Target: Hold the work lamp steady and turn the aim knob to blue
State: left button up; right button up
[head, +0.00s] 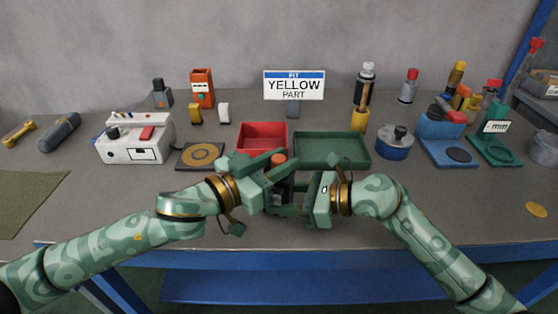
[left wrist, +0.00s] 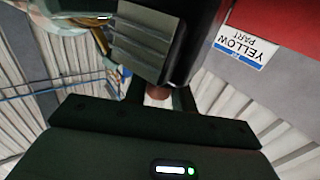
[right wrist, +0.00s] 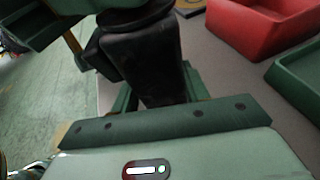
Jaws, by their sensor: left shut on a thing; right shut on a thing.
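The work lamp (head: 286,184) is a small dark body held between my two grippers, in front of the bins. Its dark housing with a ribbed grey face (left wrist: 148,42) fills the top of the left wrist view. My left gripper (head: 284,178) is shut on a reddish-brown and whitish part, which looks like the aim knob (left wrist: 158,94). My right gripper (head: 303,190) is shut on the lamp's black body, which also shows in the right wrist view (right wrist: 146,62). An orange-red cap (head: 278,159) shows at the lamp's top. The fingers hide much of the lamp; I cannot read the knob's setting.
A red bin (head: 262,126) and a green tray (head: 330,135) lie just behind the grippers. A white machine (head: 118,150) stands left, a blue stand (head: 440,155) right. A sign (head: 294,85) reads "YELLOW PART". The table's front edge is close below my arms.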

pick_arm(q)
jog(key=n+t+y, duration=0.4)
jog(key=y, duration=0.1)
jog(key=shift+s+d+n, duration=0.15)
jog(key=shift+d+n, duration=0.05)
jog(key=shift+n, duration=0.1)
jog(key=shift+a+n+t+y, duration=0.1)
jog(key=shift+n+t+y, duration=0.55)
jog(key=shift+y, duration=0.6)
jog(key=shift+n+t+y, duration=0.45)
jog(key=shift+n+y, duration=0.4)
jog(key=shift+y, duration=0.4)
jog(key=shift+a+y, duration=0.1)
jog(key=shift+y, duration=0.2)
jog(key=o, duration=1)
